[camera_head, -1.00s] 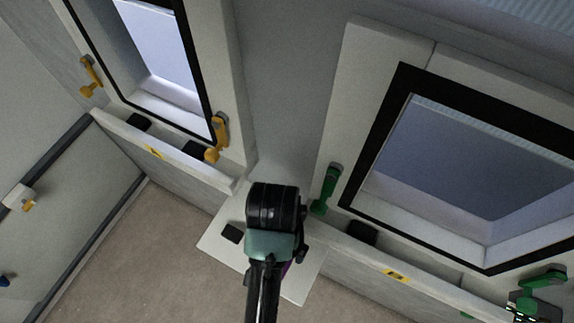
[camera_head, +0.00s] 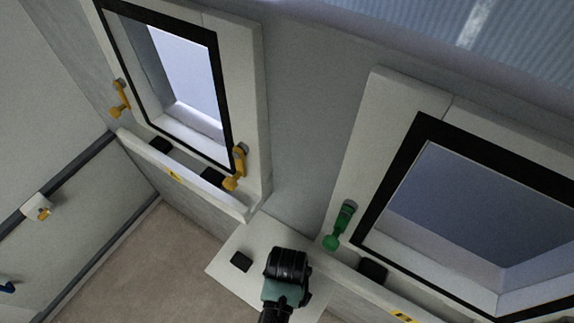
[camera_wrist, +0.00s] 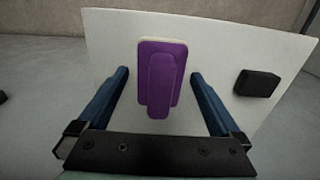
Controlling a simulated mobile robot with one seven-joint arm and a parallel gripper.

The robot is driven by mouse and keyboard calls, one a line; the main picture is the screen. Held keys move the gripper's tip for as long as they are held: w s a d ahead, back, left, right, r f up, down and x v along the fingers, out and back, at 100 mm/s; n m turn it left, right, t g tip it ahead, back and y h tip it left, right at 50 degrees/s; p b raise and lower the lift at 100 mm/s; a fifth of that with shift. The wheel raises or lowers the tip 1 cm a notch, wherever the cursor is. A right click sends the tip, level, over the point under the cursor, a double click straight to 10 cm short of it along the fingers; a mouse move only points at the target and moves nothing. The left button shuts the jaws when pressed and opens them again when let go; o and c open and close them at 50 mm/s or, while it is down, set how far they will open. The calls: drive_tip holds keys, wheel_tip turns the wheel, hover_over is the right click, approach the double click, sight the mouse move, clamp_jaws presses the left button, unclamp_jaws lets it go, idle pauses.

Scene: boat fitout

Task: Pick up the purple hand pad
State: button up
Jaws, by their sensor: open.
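The purple hand pad (camera_wrist: 163,75) lies on a white board (camera_wrist: 220,40) in the wrist view, with a pale layer showing along its top edge. It has a raised purple handle strip down its middle. My gripper (camera_wrist: 163,84) is open, with one blue finger on each side of the pad and gaps visible on both sides. I cannot tell how far above the board the fingers are. In the head view my wrist (camera_head: 288,272) is over the white board (camera_head: 226,272) and hides the pad.
A small black block (camera_wrist: 257,83) lies on the board right of the pad; it also shows in the head view (camera_head: 241,262). A window with yellow handles (camera_head: 238,165) is at left, one with a green handle (camera_head: 340,226) at right. Brown floor (camera_head: 150,265) is open at lower left.

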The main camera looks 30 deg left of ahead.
drive_tip(key=shift+f, duration=0.1)
drive_tip(key=shift+c, duration=0.2)
drive_tip(key=c, duration=1.3)
drive_tip(key=shift+c, duration=0.2)
drive_tip(key=shift+s+r+b, duration=0.15)
drive_tip(key=shift+r+b, duration=0.15)
drive_tip(key=shift+r, duration=0.3)
wheel_tip(320, 180, up, 6)
drive_tip(key=shift+f, duration=0.15)
drive_tip(key=s+b, duration=0.4)
drive_tip(key=s, duration=1.5)
drive_tip(key=shift+s+a, duration=0.35)
